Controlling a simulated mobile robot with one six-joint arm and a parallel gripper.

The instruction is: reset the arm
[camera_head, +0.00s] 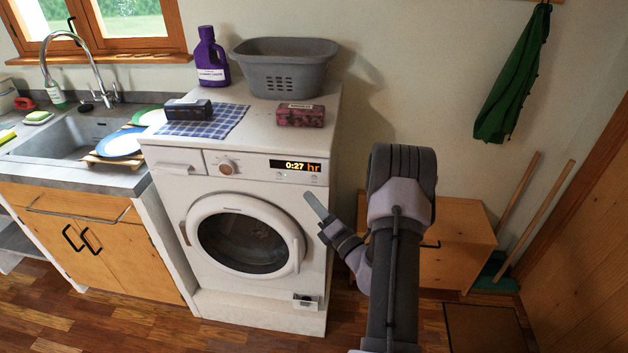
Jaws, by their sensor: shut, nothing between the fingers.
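My gripper (316,206) is at the end of my arm, in front of the right side of the white washing machine (170,222). It is shut and holds nothing. The fingers point up and to the left, below the machine's lit display (295,165), which reads 0:27 hr. My arm rises from the bottom of the view, bends at the top and folds back down to the gripper. It hides part of the wooden cabinet behind it. I cannot tell how far the fingertips are from the machine's front.
On the machine stand a grey basket (285,62), a purple bottle (211,58), a dark box (188,109) on a checked cloth (215,127) and a reddish box (301,114). A sink (85,135) is left. A wooden cabinet (462,240) and leaning sticks (545,215) are right.

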